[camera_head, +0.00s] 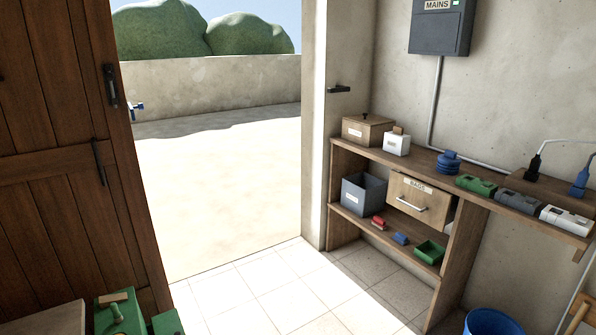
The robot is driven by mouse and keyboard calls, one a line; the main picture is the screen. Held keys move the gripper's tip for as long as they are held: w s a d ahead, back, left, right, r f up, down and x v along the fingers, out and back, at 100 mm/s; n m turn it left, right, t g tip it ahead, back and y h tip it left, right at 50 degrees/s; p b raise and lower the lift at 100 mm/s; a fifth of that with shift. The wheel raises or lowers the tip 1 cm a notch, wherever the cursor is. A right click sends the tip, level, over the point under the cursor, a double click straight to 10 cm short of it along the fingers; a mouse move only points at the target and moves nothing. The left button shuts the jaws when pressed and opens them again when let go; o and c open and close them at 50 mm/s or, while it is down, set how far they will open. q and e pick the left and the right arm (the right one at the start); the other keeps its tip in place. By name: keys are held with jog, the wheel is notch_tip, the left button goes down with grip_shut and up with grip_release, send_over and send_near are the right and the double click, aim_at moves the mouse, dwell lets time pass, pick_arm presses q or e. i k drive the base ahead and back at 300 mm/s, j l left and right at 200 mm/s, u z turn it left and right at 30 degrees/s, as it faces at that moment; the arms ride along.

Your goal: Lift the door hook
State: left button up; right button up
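The brown plank door (50,130) stands open at the left. Near its free edge are a black upright handle-like fitting (110,86) and, lower down, a thin dark bar (100,162) that hangs roughly upright. A short black fitting (339,89) sticks out level from the wall just right of the doorway. I cannot tell for sure which of these is the door hook. Neither of my grippers shows in the view.
A wooden shelf unit (450,178) with boxes, a drawer and chargers stands along the right wall. A blue bucket (490,322) is at the bottom right. Green objects (120,314) stand at the bottom left. The tiled floor (285,290) before the doorway is clear.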

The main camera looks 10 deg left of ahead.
aim_at(140, 106)
jog(key=i+l+u, duration=0.25)
jog(key=u, duration=0.2)
jog(key=i+l+u, duration=0.6)
jog(key=l+u, duration=0.3)
jog(key=i+l+u, duration=0.2)
jog(key=l+u, duration=0.25)
